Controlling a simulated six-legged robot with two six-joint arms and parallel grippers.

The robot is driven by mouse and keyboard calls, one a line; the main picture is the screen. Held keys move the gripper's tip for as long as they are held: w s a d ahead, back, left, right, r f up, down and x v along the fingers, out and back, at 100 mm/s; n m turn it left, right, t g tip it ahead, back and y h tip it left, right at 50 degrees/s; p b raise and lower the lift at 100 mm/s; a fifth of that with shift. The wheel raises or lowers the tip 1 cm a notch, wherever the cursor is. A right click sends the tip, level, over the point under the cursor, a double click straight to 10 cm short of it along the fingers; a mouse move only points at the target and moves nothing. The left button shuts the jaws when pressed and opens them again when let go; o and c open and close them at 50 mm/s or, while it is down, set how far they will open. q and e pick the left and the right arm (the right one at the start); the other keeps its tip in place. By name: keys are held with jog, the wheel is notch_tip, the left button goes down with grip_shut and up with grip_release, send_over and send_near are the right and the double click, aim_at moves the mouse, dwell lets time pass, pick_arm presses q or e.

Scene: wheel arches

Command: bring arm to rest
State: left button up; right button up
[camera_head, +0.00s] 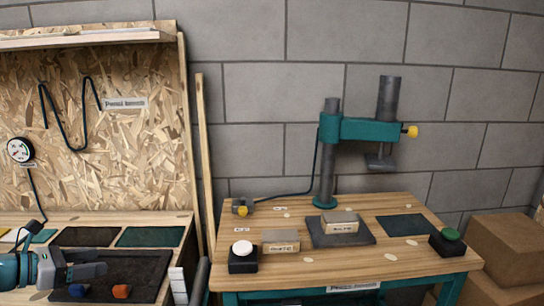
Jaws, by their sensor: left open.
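My left gripper (98,271) comes in at the lower left corner. Its grey jaws point right, over a dark mat (146,280) on the left bench. The jaws are open and I see nothing between them. A blue piece (77,291) and an orange piece (121,291) lie on the mat just below the jaws. My right gripper is not in view.
A wooden table (300,270) on the right carries a green press (356,129), two labelled blocks, a white button (242,248) and a green button (450,234). An OSB board (120,170) stands behind the left bench. Cardboard boxes (505,245) stand far right.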

pick_arm(q)
jog(key=w+d+f+n+g+h+p, duration=0.1)
jog(key=w+d+h+p, duration=0.15)
jog(key=d, duration=0.75)
jog(key=w+d+f+n+g+h+p, duration=0.1)
jog(key=d+f+n+h+p, duration=0.2)
jog(key=d, duration=0.7)
jog(key=s+d+f+n+t+y+p, duration=0.2)
jog(key=s+d+f+n+y+p, duration=0.15)
jog(key=d+f+n, duration=0.6)
jog(key=s+d+f+n+g+y+p, duration=0.1)
jog(key=s+d+f+n+g+y, duration=0.1)
jog(key=s+f+n, duration=0.6)
jog(key=s+d+f+n+g+y+p, duration=0.1)
jog(key=s+d+f+n+g+y, duration=0.15)
jog(key=s+n, duration=0.6)
jog(key=s+a+f+n+g+y, duration=0.1)
jog(key=s+f+n+g, duration=0.1)
jog(key=s+n, duration=0.4)
jog(key=s+a+f+n+g+y, duration=0.1)
jog(key=s+f+n+g, duration=0.1)
jog(key=s+n, duration=0.5)
jog(key=n+g, duration=0.1)
jog(key=n, duration=0.2)
jog(key=shift+a+f+b, duration=0.3)
jog(key=shift+f+b, duration=0.05)
jog(key=shift+f, duration=0.05)
